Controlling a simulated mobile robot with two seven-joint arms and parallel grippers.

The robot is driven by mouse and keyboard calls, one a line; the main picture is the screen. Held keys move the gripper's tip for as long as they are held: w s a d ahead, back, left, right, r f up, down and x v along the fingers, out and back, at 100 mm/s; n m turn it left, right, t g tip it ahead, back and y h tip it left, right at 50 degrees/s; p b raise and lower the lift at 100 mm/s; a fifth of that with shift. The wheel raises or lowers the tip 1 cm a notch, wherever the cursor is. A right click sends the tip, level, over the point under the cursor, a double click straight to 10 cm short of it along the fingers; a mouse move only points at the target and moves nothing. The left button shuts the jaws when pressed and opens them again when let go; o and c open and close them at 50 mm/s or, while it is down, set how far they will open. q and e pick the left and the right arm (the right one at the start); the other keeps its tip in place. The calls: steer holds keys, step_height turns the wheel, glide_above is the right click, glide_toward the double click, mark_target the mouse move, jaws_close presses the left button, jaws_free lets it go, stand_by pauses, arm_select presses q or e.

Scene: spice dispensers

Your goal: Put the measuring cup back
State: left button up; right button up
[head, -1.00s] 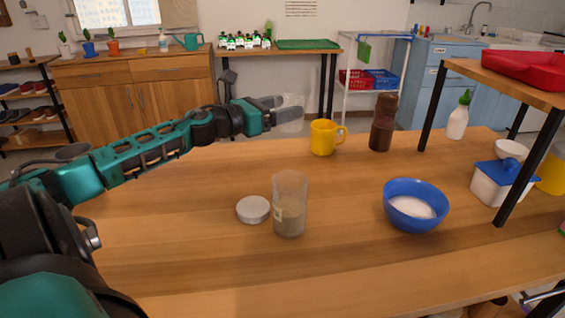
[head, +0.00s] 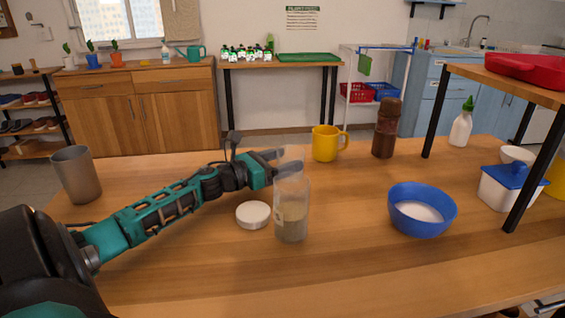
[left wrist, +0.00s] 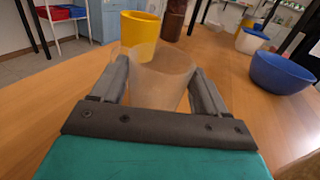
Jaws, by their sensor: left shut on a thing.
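A clear, see-through measuring cup (left wrist: 158,80) is between the two fingers of my left gripper (left wrist: 160,92) in the left wrist view. In the head view the left gripper (head: 280,160) is shut on this cup (head: 291,156), behind a glass jar. I see nothing inside the cup. I cannot tell whether its base touches the table. The glass jar (head: 291,218) stands upright and open, with greenish spice in its lower part. A white round lid (head: 253,215) lies beside it. My right gripper is in neither view.
A yellow mug (head: 325,144) and a brown grinder (head: 386,130) stand behind the cup. A blue bowl (head: 420,222) of white powder is to the right. A grey tumbler (head: 77,174) stands at the left. A raised shelf (head: 505,82) covers the right end. The front middle is clear.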

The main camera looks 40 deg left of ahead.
arm_select(q)
steer(key=shift+f, duration=0.15)
steer(key=o, duration=1.2)
steer(key=shift+c, duration=0.2)
steer(key=shift+r, duration=0.2)
steer(key=p+v, duration=0.1)
steer(key=v, duration=1)
steer(key=shift+s+p, duration=0.1)
steer(key=shift+p, duration=0.3)
steer(key=shift+s+a, duration=0.15)
steer(key=shift+s, duration=0.25)
